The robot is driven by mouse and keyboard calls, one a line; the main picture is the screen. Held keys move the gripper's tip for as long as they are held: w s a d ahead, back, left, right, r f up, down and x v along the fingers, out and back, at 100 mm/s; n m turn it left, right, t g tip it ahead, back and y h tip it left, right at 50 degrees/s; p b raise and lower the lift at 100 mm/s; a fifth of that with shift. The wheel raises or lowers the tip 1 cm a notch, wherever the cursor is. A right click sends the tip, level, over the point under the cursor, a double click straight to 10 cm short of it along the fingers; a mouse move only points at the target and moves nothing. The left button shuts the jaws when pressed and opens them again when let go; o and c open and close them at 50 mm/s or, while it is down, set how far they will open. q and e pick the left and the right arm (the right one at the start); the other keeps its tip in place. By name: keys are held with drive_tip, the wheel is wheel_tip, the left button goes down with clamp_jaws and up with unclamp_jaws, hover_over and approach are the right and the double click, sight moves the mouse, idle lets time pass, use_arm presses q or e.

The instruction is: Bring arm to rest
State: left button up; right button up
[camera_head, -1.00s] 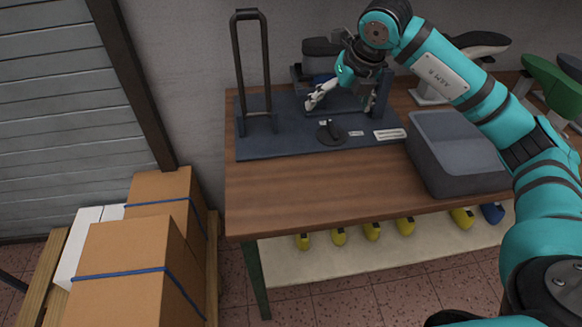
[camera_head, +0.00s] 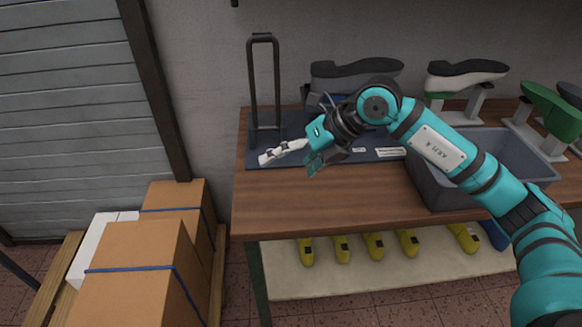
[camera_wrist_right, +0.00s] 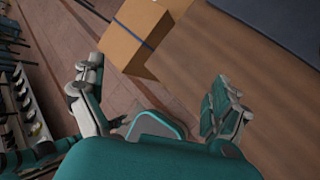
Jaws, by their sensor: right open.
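My right arm (camera_head: 440,150), teal and dark grey, reaches in from the right over the workbench. My right gripper (camera_head: 288,164) is open and empty, in the air above the front part of the dark base plate (camera_head: 262,157) and the bench. In the right wrist view my open gripper (camera_wrist_right: 157,100) has its two fingers wide apart with nothing between them. Beyond the fingers are the floor, a cardboard box (camera_wrist_right: 135,38) and the wooden bench top (camera_wrist_right: 215,65). My left gripper is not in view.
A grey bin (camera_head: 430,185) stands on the bench (camera_head: 330,205) under my forearm. Shoe lasts on stands, including a grey one (camera_head: 355,72) and a green one (camera_head: 553,108), line the back. Yellow lasts (camera_head: 375,245) sit on the lower shelf. Strapped boxes (camera_head: 140,270) stand at left.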

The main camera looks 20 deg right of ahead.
drive_tip(key=shift+s+a, duration=0.25)
drive_tip(key=shift+a, duration=0.05)
